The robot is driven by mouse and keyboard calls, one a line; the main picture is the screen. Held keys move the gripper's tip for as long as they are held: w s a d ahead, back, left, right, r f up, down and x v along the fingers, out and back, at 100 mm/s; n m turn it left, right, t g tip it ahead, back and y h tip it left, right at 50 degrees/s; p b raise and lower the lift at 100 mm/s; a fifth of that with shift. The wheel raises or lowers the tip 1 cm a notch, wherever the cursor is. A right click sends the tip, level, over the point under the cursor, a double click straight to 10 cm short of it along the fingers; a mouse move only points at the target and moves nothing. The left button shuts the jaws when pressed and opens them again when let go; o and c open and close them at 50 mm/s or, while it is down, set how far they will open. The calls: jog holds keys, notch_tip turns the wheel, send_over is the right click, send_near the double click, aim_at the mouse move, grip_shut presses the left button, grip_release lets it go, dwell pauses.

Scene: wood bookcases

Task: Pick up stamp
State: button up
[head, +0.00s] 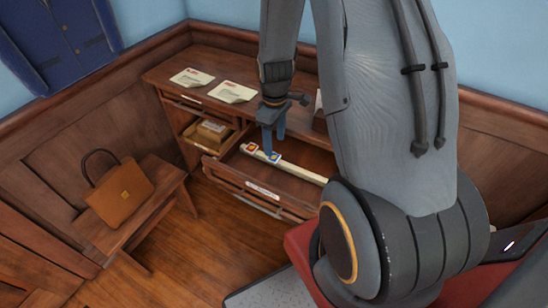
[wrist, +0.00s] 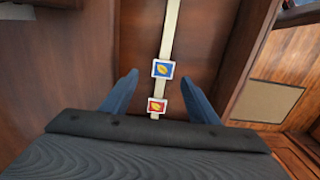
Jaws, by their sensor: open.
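Two small stamps sit in the open drawer, on or against a pale strip (head: 305,173). One stamp is blue with a yellow mark and white edge (wrist: 163,69); it also shows in the head view (head: 274,158). The other stamp is red with a yellow mark (wrist: 157,106), and it shows left of the blue one in the head view (head: 251,149). My gripper (head: 269,153) points down over the drawer. In the wrist view its two blue fingers (wrist: 161,78) are apart, with the stamps in line between them and nothing held. The exact height above the stamps is hard to tell.
The open drawer (head: 235,180) juts from a wooden desk (head: 170,72). Papers (head: 232,92) lie on the desk top, and a box (head: 212,130) sits in a side compartment. A brown bag (head: 122,195) stands on a bench at left. My arm hides the desk's right part.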

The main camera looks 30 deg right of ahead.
aim_at(275, 158)
jog(key=f, duration=0.1)
jog(key=s+f+p, duration=0.1)
jog(key=f, duration=0.1)
jog(key=shift+a+f+p, duration=0.1)
jog(key=shift+f+p, duration=0.1)
jog(key=shift+p, duration=0.1)
jog(key=shift+w+f, duration=0.1)
jog(key=shift+f, duration=0.7)
jog(key=shift+f, duration=0.25)
jog(key=c, duration=1.1)
